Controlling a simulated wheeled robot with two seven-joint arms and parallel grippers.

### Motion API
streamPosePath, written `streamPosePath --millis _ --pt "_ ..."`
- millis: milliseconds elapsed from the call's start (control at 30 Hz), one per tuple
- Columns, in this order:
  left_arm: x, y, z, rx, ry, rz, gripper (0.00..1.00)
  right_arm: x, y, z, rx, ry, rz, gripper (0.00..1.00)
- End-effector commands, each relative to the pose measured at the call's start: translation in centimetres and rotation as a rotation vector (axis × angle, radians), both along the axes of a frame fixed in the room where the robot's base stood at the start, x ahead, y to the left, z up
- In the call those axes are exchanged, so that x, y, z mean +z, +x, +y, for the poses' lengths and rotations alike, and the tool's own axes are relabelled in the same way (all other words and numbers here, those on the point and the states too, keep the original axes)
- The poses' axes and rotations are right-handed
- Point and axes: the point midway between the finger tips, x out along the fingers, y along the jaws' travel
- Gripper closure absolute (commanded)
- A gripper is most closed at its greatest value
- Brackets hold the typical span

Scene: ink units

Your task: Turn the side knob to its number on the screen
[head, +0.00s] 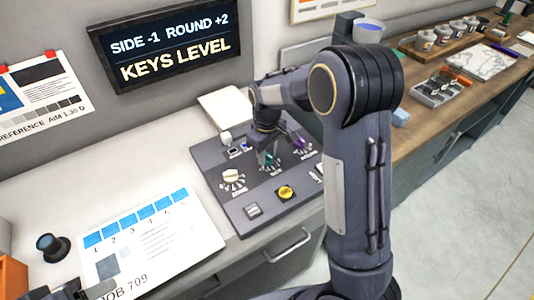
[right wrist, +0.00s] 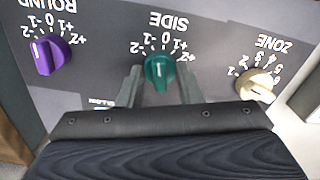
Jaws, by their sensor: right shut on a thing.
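The screen (head: 165,42) on the wall reads "SIDE -1 ROUND +2" and "KEYS LEVEL". The green side knob (right wrist: 159,72) is on the dark panel (head: 213,157), below its SIDE label. It also shows in the head view (head: 268,160), partly covered by my gripper. My right gripper (right wrist: 160,82) has one finger on each side of this knob and is shut on it. The knob's white mark points roughly toward the middle of its scale; I cannot tell the exact number. A dark part of my left gripper (head: 88,291) shows at the bottom left edge, mostly cut off.
The purple round knob (right wrist: 50,55) and the cream zone knob (right wrist: 258,86) flank the side knob. A job sheet (head: 150,245) lies to the left.

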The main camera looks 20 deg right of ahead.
Motion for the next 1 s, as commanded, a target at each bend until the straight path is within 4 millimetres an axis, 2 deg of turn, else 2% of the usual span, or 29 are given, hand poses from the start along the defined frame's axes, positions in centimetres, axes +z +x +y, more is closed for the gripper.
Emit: streamPosePath --millis 433,967,1000 --pt "-0.6 0.0 0.0 0.0 0.0 0.0 0.36 0.1 0.1 -0.01 0.223 0.0 -0.005 0.91" --pt "-0.63 0.0 0.0 0.0 0.0 0.0 0.36 0.14 0.11 0.02 0.252 0.0 -0.005 0.91" --pt "-0.63 0.0 0.0 0.0 0.0 0.0 0.36 0.14 0.11 0.03 0.252 0.0 -0.005 0.64"
